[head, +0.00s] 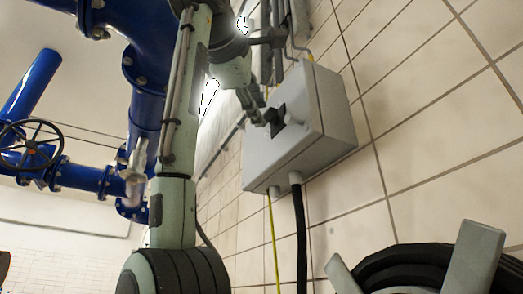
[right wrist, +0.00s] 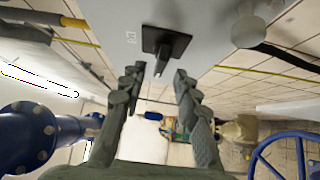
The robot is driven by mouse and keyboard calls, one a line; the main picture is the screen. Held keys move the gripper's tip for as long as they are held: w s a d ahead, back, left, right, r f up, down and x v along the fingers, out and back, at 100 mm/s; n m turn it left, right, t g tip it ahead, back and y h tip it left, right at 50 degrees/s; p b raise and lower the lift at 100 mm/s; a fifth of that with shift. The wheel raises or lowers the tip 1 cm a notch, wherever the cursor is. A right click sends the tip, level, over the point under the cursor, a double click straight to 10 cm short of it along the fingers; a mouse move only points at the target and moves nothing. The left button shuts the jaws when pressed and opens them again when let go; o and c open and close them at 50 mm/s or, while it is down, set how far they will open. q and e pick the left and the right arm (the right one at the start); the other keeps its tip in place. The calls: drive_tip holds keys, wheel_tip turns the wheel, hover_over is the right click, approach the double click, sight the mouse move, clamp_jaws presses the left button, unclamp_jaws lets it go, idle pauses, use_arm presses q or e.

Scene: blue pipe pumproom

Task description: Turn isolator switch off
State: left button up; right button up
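The isolator switch is a black handle on a square black plate (head: 276,117) on the front of a light grey wall box (head: 318,105). In the right wrist view the switch (right wrist: 166,44) is at the top centre, its handle pointing towards the gripper. My right gripper (head: 262,115) is close in front of the switch and partly covers it in the head view. In the right wrist view its two fingers (right wrist: 157,72) are apart, with the handle's end centred between or just beyond the tips. No contact shows. My left gripper is not in view.
A black cable (head: 299,235) and a yellow-green wire (head: 274,240) run down from the box. A black coil on a grey bracket (head: 474,258) is at the lower right. Blue pipes with a valve wheel (head: 30,145) are at the left. Conduits (head: 278,40) rise above the box.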

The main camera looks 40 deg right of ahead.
drive_tip(key=v, duration=0.9)
drive_tip(key=shift+f, duration=0.1)
